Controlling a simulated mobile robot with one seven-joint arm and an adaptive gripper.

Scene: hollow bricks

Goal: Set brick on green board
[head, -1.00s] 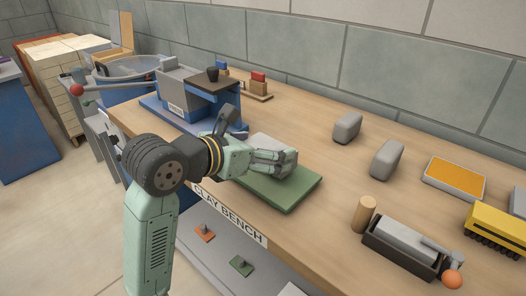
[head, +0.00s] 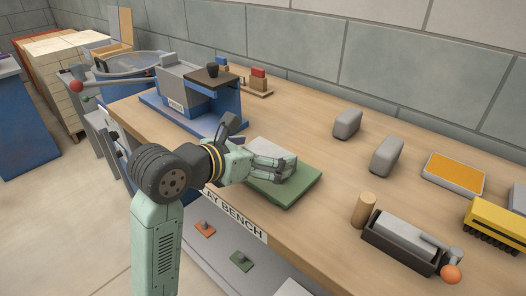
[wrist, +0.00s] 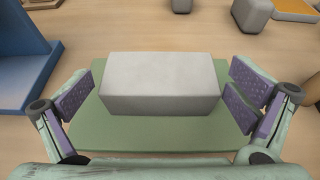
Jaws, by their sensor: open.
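The grey brick (wrist: 160,82) rests on the green board (wrist: 150,142) in the wrist view, lying flat with board showing in front and at its sides. In the head view the brick (head: 268,149) is partly hidden by my gripper, and the green board (head: 292,190) lies on the bench near its front edge. A gap shows between the brick and each pad. In the head view my gripper (head: 272,168) is low over the board.
Two grey blocks (head: 347,124) (head: 387,156) stand right of the board on the bench (head: 325,215). A blue press (head: 195,100) is at the left. A wooden cylinder (head: 363,210), dark tray (head: 398,250) and orange-topped tray (head: 455,174) are at the right.

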